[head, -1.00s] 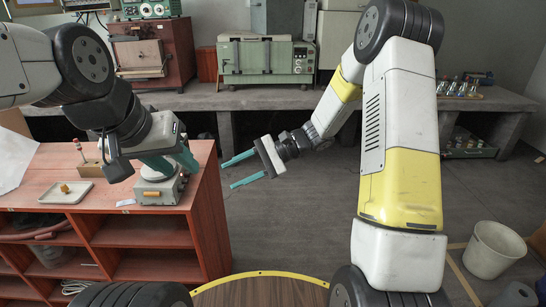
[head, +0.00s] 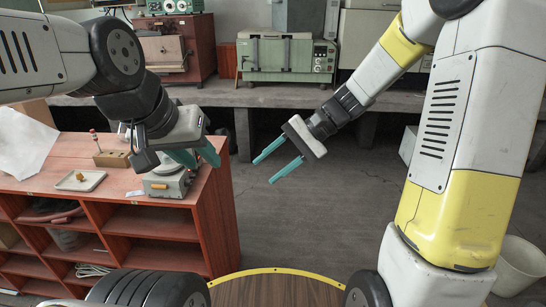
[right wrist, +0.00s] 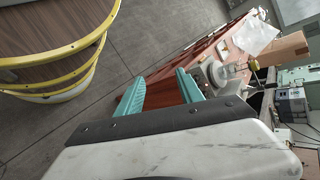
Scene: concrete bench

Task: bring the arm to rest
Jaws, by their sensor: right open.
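My left gripper (head: 197,158) hangs at the right end of the red shelf unit, in front of and above a small grey device (head: 168,184). Its teal fingers are apart and I see nothing between them. Whether they touch the device is hard to tell, but they look clear of it. My right gripper (head: 263,171) is open and empty, over open floor to the right of the shelf unit, with its fingers pointing left. In the right wrist view its two teal fingers (right wrist: 160,78) stand apart with nothing between them.
The red shelf unit (head: 205,233) carries a white tray (head: 79,181) with a small yellowish piece and a wooden block (head: 112,159). A long bench (head: 290,97) with a green machine (head: 286,58) runs behind. A pale bin (head: 520,264) stands at right. The middle floor is clear.

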